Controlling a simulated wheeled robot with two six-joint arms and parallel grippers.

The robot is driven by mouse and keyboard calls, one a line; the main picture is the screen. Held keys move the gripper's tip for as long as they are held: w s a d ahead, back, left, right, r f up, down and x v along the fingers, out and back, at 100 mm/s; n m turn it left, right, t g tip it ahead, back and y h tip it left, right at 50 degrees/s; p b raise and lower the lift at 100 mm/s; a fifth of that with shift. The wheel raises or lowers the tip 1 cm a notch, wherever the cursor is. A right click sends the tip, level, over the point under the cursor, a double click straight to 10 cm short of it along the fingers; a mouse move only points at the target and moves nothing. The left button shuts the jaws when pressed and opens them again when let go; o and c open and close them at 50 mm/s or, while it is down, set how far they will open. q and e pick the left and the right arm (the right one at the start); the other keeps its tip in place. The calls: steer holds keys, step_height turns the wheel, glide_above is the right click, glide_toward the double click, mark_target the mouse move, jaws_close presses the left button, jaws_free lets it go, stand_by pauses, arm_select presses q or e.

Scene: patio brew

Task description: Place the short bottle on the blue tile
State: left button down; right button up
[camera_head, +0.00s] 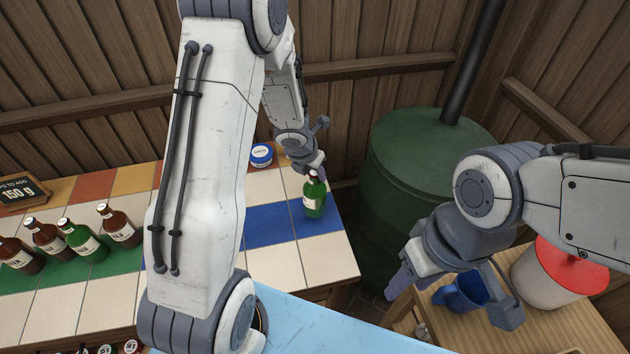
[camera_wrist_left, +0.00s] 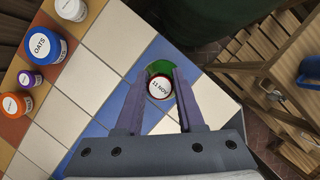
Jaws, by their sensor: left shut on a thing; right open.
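The short green bottle (camera_head: 314,198) has a pale label and is upright at the right end of the blue tile strip (camera_head: 268,226) on the tiled counter. My left gripper (camera_head: 312,176) is shut on its upper part from above. In the left wrist view the bottle's white cap (camera_wrist_left: 160,88), marked 12 NOV, sits between the two fingers, with blue tile (camera_wrist_left: 94,136) around it. Whether its base touches the tile cannot be told. My right gripper (camera_head: 456,298) is open and empty over the wooden table at the right.
Several brown and green bottles (camera_head: 83,240) stand in a row on green tiles at the left. An oats jar (camera_head: 261,155) stands behind. A blue jug (camera_head: 462,292) and a red-lidded white container (camera_head: 550,282) stand on the right table (camera_head: 560,335). A green barrel (camera_head: 415,190) stands behind.

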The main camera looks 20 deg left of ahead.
arm_select(q)
step_height(320, 180, down, 2)
steer(key=shift+f+b, duration=0.1)
steer(key=shift+b, duration=0.4)
arm_select(e)
steer(key=shift+f, duration=0.95)
arm_select(q)
steer(key=c, duration=0.5)
jaws_free()
arm_select(e)
steer(key=shift+f, duration=0.1)
